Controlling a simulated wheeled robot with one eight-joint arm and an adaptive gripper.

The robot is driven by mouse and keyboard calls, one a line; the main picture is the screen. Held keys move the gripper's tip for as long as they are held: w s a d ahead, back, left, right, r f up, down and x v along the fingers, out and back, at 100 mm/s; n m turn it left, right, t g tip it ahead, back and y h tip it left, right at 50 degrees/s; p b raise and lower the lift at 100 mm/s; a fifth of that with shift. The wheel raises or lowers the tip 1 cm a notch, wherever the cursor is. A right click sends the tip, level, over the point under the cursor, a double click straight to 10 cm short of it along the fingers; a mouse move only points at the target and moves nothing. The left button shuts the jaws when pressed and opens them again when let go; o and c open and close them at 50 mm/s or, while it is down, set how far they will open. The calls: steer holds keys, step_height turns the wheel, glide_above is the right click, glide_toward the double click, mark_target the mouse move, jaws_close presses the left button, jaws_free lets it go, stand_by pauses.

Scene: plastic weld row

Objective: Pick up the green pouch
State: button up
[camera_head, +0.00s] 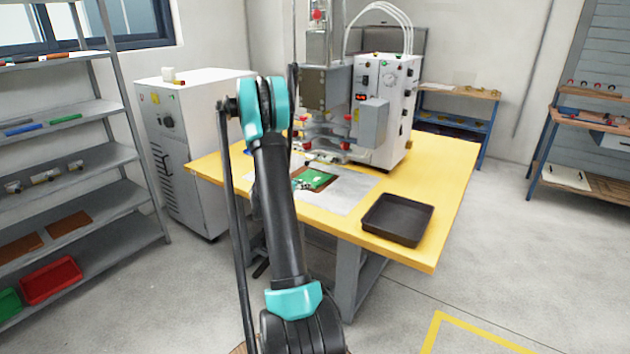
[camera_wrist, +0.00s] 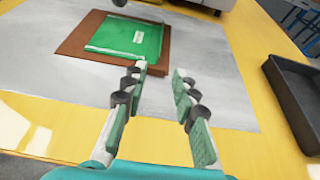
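The green pouch (camera_wrist: 127,38) lies flat on a brown board (camera_wrist: 77,41) in the wrist view, with a small white label on it. In the head view the pouch (camera_head: 313,179) is on the yellow table in front of the white machine, partly hidden by my arm. My gripper (camera_wrist: 158,73) is open and empty. Its fingertips point toward the pouch and are short of it in the picture, by the near right corner of the board.
The board rests on a grey sheet (camera_wrist: 203,95) on the yellow table (camera_head: 440,170). A black tray (camera_head: 397,220) stands to the right. The white welding machine (camera_head: 385,110) rises behind the pouch. A shelf rack (camera_head: 80,180) stands at the left.

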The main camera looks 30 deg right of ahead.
glide_toward(319, 182)
steer(key=d, duration=0.2)
steer(key=d+f, duration=0.1)
steer(key=d, duration=0.3)
steer(key=shift+s+d+f, duration=0.2)
steer(key=shift+f, duration=0.1)
steer(key=shift+c, duration=0.4)
jaws_close()
